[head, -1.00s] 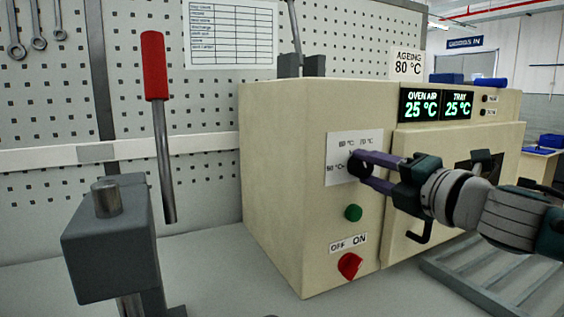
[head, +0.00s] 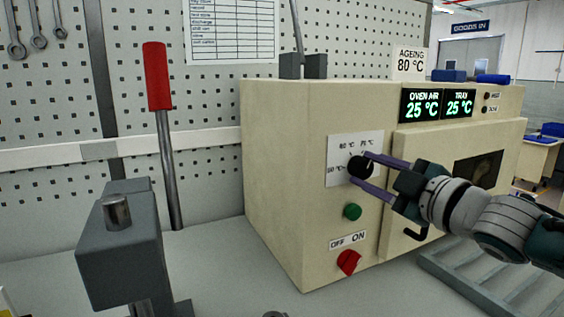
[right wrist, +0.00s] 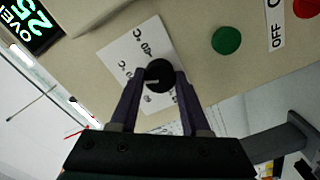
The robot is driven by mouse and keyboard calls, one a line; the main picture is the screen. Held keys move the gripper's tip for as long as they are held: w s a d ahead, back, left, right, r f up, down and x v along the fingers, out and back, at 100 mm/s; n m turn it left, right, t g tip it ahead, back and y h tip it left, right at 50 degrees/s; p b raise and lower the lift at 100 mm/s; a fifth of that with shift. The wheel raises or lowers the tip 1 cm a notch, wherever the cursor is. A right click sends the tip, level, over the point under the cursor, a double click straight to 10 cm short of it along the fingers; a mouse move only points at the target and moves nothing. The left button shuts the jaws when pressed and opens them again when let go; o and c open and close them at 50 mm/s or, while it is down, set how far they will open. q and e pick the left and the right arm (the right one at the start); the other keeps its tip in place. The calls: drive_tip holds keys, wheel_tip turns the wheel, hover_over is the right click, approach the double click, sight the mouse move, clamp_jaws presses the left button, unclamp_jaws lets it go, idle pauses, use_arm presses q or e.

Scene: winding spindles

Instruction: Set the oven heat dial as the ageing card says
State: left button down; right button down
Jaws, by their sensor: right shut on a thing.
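The oven (head: 285,180) is a cream box on the bench. Its black heat dial (head: 360,167) sits on a white plate (head: 343,147) with small temperature labels that are hard to read. My right gripper (head: 362,170) is shut on the dial, its purple fingers on either side. The right wrist view shows the dial (right wrist: 160,76) between the fingertips, with a white mark pointing left in that picture; which label it meets is unclear. The ageing card (head: 409,62) on top reads 80 °C. My left gripper is out of view.
The displays (head: 437,104) read 25 °C for oven air and tray. Below the dial are a green button (head: 352,212) and a red OFF/ON switch (head: 348,262). A grey block (head: 120,240) and red-handled lever (head: 157,78) stand left. A slatted rack (head: 465,275) lies front right.

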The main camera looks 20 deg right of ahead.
drive_tip(key=m, duration=0.2)
drive_tip(key=shift+r+m+p, duration=0.1)
drive_tip(key=shift+m+p, duration=0.25)
drive_tip(key=shift+m, duration=0.05)
drive_tip(key=m, duration=0.3)
drive_tip(key=shift+m+p, duration=0.3)
drive_tip(key=m, duration=0.3)
drive_tip(key=shift+m, duration=1.7)
drive_tip(key=shift+c, duration=1.9)
unclamp_jaws()
drive_tip(key=shift+s, duration=0.15)
